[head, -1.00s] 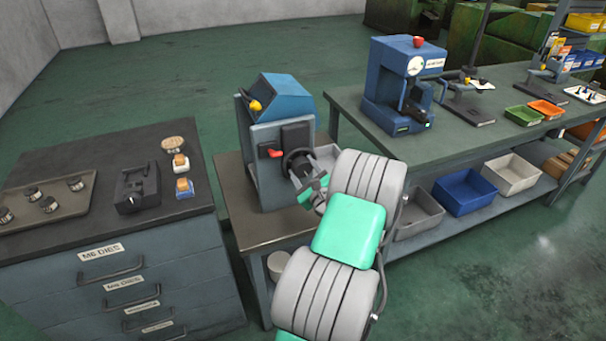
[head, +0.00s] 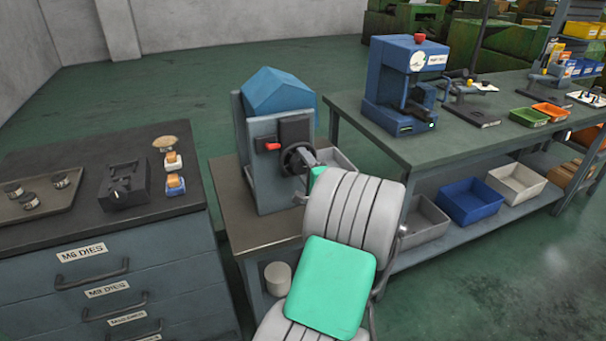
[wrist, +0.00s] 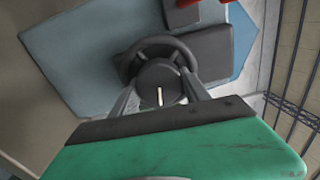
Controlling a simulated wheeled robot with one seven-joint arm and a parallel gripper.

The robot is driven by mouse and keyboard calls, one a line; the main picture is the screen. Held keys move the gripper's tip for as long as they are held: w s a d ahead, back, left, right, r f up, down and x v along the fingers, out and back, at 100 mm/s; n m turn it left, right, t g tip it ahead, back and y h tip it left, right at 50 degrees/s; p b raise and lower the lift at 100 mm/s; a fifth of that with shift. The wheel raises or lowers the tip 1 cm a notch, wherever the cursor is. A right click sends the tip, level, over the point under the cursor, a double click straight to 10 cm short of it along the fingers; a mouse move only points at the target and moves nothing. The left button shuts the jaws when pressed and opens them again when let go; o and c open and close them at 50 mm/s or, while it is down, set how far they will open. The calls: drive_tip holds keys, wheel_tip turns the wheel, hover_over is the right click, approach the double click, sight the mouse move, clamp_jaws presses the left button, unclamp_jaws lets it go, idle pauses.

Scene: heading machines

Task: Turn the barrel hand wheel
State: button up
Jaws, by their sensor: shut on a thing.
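The barrel hand wheel (head: 291,158) is a dark ring on the front of the blue-grey machine (head: 263,190). It shows closer in the wrist view (wrist: 128,61), with a round dark piece (wrist: 159,88) carrying a pale line in front of it. My gripper (wrist: 160,84) is shut at the wheel, its two grey fingers on either side of that round piece. The exact contact is hard to see. In the head view my gripper (head: 306,170) is partly hidden by my own arm. The blue angular barrel (head: 278,90) shows a peaked top above the machine's front.
A red handle (head: 272,146) sits left of the wheel. A grey bin (head: 336,160) stands close on the right. A drawer cabinet (head: 150,280) stands at left, and a bench (head: 400,145) with a blue press (head: 395,85) at right. The floor behind is clear.

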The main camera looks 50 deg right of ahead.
drive_tip(key=n+b, duration=0.3)
drive_tip(key=b, duration=0.1)
drive_tip(key=n+b, duration=0.2)
drive_tip(key=shift+f+n+b, duration=0.25)
drive_tip(key=shift+n+b, duration=0.05)
drive_tip(key=shift+b, duration=0.1)
drive_tip(key=n+b, duration=0.5)
drive_tip(key=b, duration=0.2)
drive_tip(key=shift+a+n+b, duration=0.1)
drive_tip(key=shift+n+b, duration=0.2)
drive_tip(key=shift+b, duration=0.1)
drive_tip(key=n+b, duration=0.4)
drive_tip(key=b, duration=0.2)
drive_tip(key=shift+w+r, duration=0.1)
drive_tip(key=n+b, duration=0.1)
drive_tip(key=b, duration=0.1)
drive_tip(key=n+b, duration=0.2)
drive_tip(key=shift+a+r+n, duration=0.15)
drive_tip(key=shift+r+n, duration=0.05)
drive_tip(key=shift+n, duration=0.1)
drive_tip(key=shift+r+n+b, duration=0.15)
drive_tip(key=shift+n+b, duration=0.75)
drive_tip(key=shift+b, duration=0.1)
drive_tip(key=shift+r, duration=0.1)
drive_tip(key=o, duration=1.4)
